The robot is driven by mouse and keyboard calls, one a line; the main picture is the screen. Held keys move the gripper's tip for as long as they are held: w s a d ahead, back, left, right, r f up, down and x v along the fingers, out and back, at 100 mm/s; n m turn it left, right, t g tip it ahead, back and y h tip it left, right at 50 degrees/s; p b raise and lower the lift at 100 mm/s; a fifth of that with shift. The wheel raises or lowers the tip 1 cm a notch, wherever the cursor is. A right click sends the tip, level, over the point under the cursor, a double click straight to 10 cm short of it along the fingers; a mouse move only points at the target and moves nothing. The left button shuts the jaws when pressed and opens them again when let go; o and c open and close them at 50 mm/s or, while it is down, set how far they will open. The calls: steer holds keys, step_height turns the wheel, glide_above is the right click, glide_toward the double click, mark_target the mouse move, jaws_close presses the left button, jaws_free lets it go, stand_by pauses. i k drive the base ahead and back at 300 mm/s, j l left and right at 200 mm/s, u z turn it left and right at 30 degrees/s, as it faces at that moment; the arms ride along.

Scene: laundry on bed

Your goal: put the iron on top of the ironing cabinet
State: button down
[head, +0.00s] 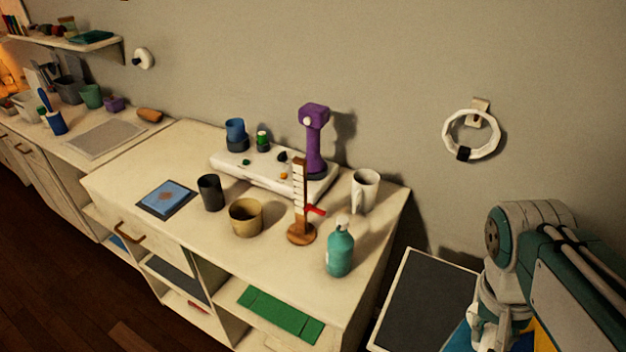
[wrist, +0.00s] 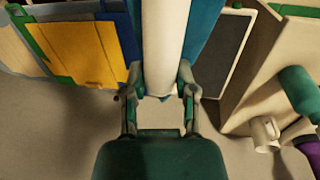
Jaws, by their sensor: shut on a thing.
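My gripper (wrist: 160,85) is shut on a smooth white, rounded thing (wrist: 165,40) that runs up out of the wrist view. Its full shape is hidden, so I cannot tell whether it is the iron. In the head view my gripper (head: 490,322) is low at the right, partly cut off by the frame's bottom edge. A dark panel with a pale frame (head: 425,305) stands between the counter and my arm; it also shows in the wrist view (wrist: 225,52). I cannot tell whether it belongs to the ironing cabinet.
A pale counter (head: 115,180) holds a purple tool (head: 315,140), a white mug (head: 364,190), a teal bottle (head: 340,250), cups and a wooden stand (head: 301,232). A white ring (head: 470,150) hangs on the wall. Blue and yellow surfaces (wrist: 70,50) lie beyond my fingers.

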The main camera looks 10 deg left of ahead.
mark_target(133, 174)
steer(key=k+j+z, duration=0.25)
steer(key=j, duration=0.8)
steer(key=i+j, duration=0.15)
steer(key=j, duration=1.2)
steer(key=i+j, duration=0.1)
steer(key=j, duration=0.55)
steer(key=i+j+u, duration=0.1)
steer(key=j, duration=1.2)
steer(key=i+j, duration=0.15)
steer(key=j, duration=0.5)
